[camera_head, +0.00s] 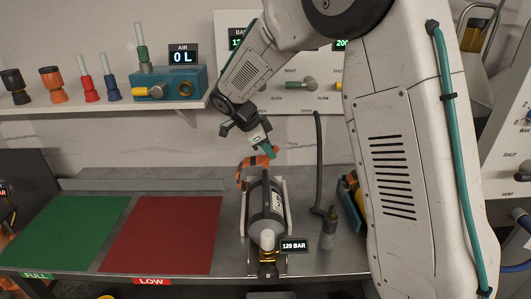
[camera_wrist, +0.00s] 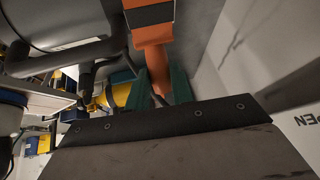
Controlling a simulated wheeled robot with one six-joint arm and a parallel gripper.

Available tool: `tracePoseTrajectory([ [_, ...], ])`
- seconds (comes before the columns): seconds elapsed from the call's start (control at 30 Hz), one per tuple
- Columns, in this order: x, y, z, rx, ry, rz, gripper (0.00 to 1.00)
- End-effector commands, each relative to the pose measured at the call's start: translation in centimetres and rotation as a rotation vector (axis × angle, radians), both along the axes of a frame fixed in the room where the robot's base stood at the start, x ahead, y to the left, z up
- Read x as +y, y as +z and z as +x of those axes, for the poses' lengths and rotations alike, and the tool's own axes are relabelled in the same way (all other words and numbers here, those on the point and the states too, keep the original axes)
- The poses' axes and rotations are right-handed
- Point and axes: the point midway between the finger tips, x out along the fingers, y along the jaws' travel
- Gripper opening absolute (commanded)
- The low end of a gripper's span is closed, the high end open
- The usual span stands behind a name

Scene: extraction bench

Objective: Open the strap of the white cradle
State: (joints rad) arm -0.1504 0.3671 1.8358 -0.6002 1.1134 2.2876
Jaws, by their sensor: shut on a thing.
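The white cradle (camera_head: 283,187) stands on the bench and holds a grey cylinder (camera_head: 264,199), which lies lengthwise with its valve end toward the front. An orange strap (camera_head: 243,172) curves at the cradle's far end. My gripper (camera_head: 269,152), with green fingers, is at the strap's upper right part. In the wrist view the orange strap piece (camera_wrist: 154,62), with a black band, runs down between the fingers of my gripper (camera_wrist: 160,90), which is shut on it. The cylinder (camera_wrist: 65,22) fills the upper left there. The strap's fastening is hidden, so I cannot tell whether it is loose.
A green mat (camera_head: 65,232) and a red mat (camera_head: 163,234) lie left of the cradle. A dark hose (camera_head: 319,165) with a fitting stands at its right. A pressure display (camera_head: 293,246) is at the front. The shelf (camera_head: 100,108) and valve panel are behind.

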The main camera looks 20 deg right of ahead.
Motion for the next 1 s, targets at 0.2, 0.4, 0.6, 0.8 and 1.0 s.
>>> tracePoseTrajectory([
  [0.2,-0.3,0.0,0.1,0.006,-0.006,-0.013,0.00],
  [0.4,-0.3,0.0,0.1,0.007,-0.007,-0.013,0.00],
  [0.6,-0.3,0.0,0.0,0.008,-0.006,-0.013,0.45],
  [0.8,-0.3,0.0,0.0,0.007,-0.007,-0.013,0.45],
  [1.0,0.3,1.0,0.1,0.006,-0.005,-0.014,0.45],
])
